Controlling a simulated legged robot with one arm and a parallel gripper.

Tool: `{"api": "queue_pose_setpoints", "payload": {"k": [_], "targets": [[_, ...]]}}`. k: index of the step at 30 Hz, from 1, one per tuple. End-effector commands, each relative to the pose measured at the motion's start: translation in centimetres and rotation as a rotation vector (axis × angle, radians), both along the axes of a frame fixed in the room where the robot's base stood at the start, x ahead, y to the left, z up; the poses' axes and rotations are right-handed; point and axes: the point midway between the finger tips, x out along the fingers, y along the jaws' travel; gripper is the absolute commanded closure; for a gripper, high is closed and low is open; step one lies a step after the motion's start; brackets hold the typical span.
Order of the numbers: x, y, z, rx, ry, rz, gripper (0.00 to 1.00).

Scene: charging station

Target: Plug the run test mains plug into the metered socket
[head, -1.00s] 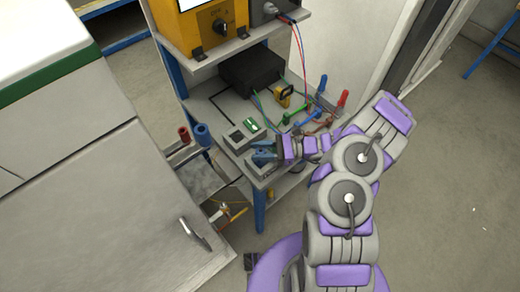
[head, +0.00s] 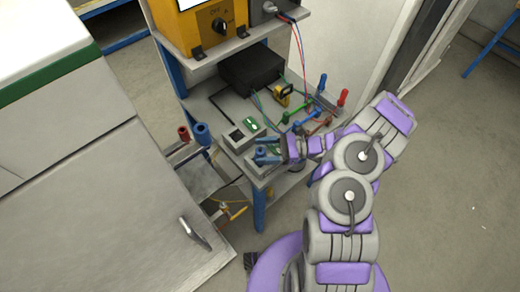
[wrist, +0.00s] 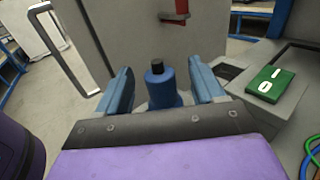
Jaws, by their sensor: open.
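A blue plug (wrist: 160,90) with a black top stands upright between the two blue fingers of my gripper (wrist: 160,85) in the wrist view. Gaps show on both sides, so the fingers are around it without gripping. In the head view my gripper (head: 268,152) points left over the near end of the shelf, with the blue plug (head: 261,151) at its fingertips. A grey socket box (head: 237,137) with a dark opening and a green switch (head: 250,125) sits just behind. Its switch (wrist: 269,86) is right of my gripper in the wrist view. The plug's lower end is hidden.
A black box (head: 252,68) and a yellow meter (head: 283,96) stand farther back. Coloured leads and red, blue and green handles (head: 316,105) crowd the shelf right of the socket box. A red and a blue cylinder (head: 203,133) stand left, near the white cabinet (head: 120,190).

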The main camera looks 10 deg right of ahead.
Motion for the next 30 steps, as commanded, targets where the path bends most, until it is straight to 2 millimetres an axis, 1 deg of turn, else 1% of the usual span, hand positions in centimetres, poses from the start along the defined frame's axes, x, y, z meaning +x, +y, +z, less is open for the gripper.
{"api": "queue_pose_setpoints", "payload": {"k": [1, 12, 18, 24, 30], "targets": [[0.0, -1.0, 0.0, -0.003, 0.000, -0.003, 0.32], [-0.2, -9.2, -0.1, -0.007, 0.000, -0.003, 0.32], [-0.5, -12.9, -0.2, -0.005, 0.004, -0.001, 0.32], [-0.4, -15.1, -0.2, -0.005, 0.002, -0.001, 0.32], [-0.5, -15.7, -0.1, -0.001, 0.003, 0.001, 0.32]]}}
